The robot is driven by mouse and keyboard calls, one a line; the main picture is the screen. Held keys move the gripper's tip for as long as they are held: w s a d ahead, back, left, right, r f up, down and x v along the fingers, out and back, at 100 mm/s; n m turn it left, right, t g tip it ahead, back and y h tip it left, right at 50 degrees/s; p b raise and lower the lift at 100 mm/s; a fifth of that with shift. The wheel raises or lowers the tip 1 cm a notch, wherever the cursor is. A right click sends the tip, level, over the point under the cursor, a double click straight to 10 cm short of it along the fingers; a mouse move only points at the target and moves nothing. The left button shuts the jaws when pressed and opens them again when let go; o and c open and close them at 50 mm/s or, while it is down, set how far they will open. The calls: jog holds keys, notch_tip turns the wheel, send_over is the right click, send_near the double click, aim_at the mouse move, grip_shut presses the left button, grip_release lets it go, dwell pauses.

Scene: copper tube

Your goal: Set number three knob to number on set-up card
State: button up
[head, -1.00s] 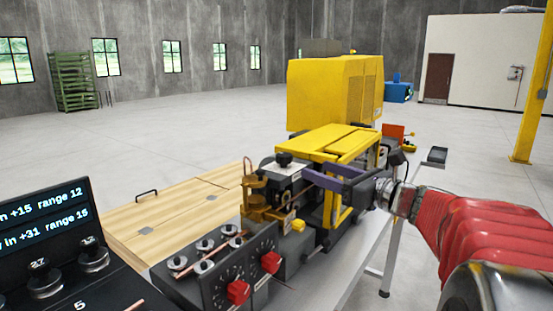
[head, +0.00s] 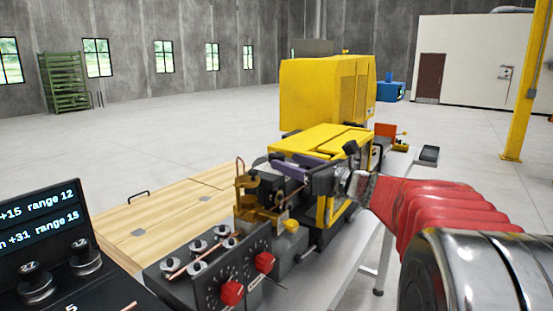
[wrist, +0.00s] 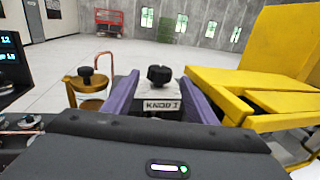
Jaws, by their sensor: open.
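My gripper (head: 300,163) has purple fingers, spread open, over the small machine in front of the yellow cover. In the wrist view my gripper (wrist: 162,82) is open, with a black knob (wrist: 160,73) between and just beyond its fingers. The plate (wrist: 161,105) under this knob seems to read "KNOB 1". The fingers appear not to touch it. Another black knob (wrist: 87,72) sits on the brass fixture to the left. I cannot make out a label for number three. No set-up card is clearly readable.
A dark panel (head: 40,215) at left shows "+15 range 12" and "+31 range 15", with black knobs below. Two red dial knobs (head: 264,262) are on the front box. The yellow machine cover (head: 325,140) stands close beside my gripper. A wooden board (head: 160,215) lies behind.

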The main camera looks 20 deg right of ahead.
aim_at(282, 159)
jog(key=x, duration=0.6)
jog(key=shift+s, duration=0.1)
jog(key=shift+c, duration=0.7)
jog(key=c, duration=0.9)
